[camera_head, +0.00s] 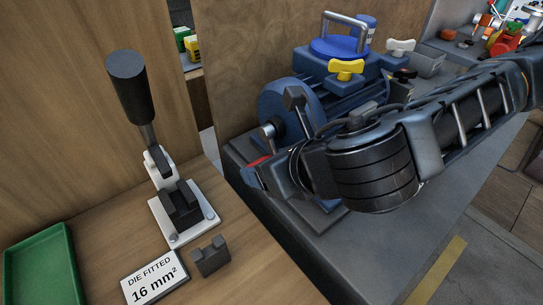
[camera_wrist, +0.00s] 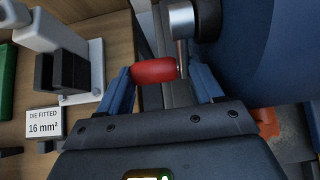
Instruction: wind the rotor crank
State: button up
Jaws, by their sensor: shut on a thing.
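The rotor crank is on the front of a blue motor-like machine (camera_head: 330,95). In the wrist view the red handle (camera_wrist: 154,70) lies sideways between the two blue fingers of my gripper (camera_wrist: 160,76), below a silver cylinder (camera_wrist: 181,18). My gripper is shut on this handle.
A lever tool (camera_head: 155,140) with a black handle stands on the wooden bench at left, with a "16 mm²" sign (camera_head: 155,280), a dark die block (camera_head: 210,256) and a green tray (camera_head: 42,265). A yellow wing knob (camera_head: 346,69) and a blue handled lid (camera_head: 340,46) top the machine.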

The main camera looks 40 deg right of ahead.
jog(key=f+t+b, duration=0.1)
jog(key=w+t+b, duration=0.1)
jog(key=t+b, duration=0.1)
jog(key=shift+f, duration=0.4)
jog(key=t+b, duration=0.1)
jog(key=b, duration=0.1)
jog(key=shift+w+f+t+b, duration=0.1)
jog(key=shift+w+t+b, duration=0.2)
jog(key=shift+t, duration=0.1)
jog(key=shift+w+t+b, duration=0.1)
jog(key=shift+t+b, duration=0.2)
jog(key=shift+b, duration=0.1)
jog(key=shift+w, duration=0.1)
jog(key=shift+r, duration=0.2)
jog(key=o, duration=0.8)
